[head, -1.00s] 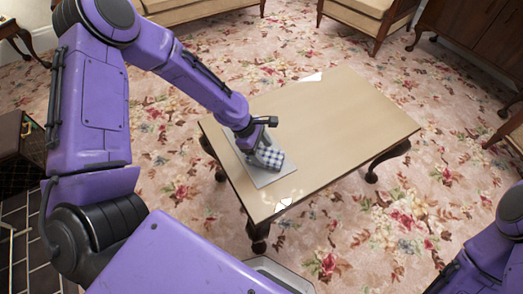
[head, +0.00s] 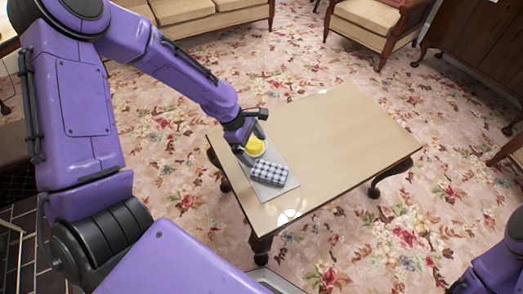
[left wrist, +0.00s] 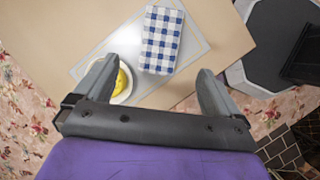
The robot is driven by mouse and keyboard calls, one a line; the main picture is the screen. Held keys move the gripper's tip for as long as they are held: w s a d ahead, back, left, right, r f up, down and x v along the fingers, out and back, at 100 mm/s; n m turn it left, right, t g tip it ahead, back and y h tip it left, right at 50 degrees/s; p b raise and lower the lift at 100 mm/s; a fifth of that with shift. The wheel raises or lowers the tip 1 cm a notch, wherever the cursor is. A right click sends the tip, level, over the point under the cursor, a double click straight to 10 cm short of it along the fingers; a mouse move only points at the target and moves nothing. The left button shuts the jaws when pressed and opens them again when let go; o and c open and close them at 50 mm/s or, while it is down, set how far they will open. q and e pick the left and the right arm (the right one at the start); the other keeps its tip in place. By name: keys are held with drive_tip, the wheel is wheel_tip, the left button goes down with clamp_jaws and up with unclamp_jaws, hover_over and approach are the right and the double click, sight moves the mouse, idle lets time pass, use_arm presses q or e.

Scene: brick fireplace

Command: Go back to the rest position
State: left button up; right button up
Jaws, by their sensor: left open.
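My left gripper (head: 252,146) is open and empty above the near left part of the table; its two fingers also show spread in the left wrist view (left wrist: 156,85). Below it a yellow thing (head: 255,147) shows, lying in a small white dish (left wrist: 127,83) in the left wrist view. A blue-and-white checked cloth (head: 269,173) lies beside it, also clear in the left wrist view (left wrist: 161,40). Both are on a pale grey mat (head: 289,186). My right arm shows at the lower right edge, with its gripper out of view.
The low wooden table (head: 345,140) is bare over its middle and right side. A sofa (head: 200,14) and an armchair (head: 372,22) stand behind it, and a dark cabinet (head: 485,45) at the far right. Flowered carpet (head: 400,235) is free around the table.

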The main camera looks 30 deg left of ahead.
use_arm(q)
drive_tip(key=shift+v, duration=0.85)
drive_tip(key=w+a+m+t+y+p, duration=0.1)
drive_tip(key=w+a+m+t+y, duration=0.2)
drive_tip(key=w+m+t, duration=0.15)
drive_tip(key=s+f+m+g+y+p, duration=0.1)
drive_tip(key=s+f+m+p, duration=0.3)
drive_tip(key=s, duration=0.9)
drive_tip(key=s+d+f+m+g+y+p, duration=0.1)
drive_tip(key=s+f+m+y+p, duration=0.2)
drive_tip(key=s, duration=0.9)
drive_tip(key=shift+s+d+f+m+g+y+p, duration=0.2)
drive_tip(key=shift+s+f+m+g+y+p, duration=0.25)
drive_tip(key=shift+m+p, duration=0.55)
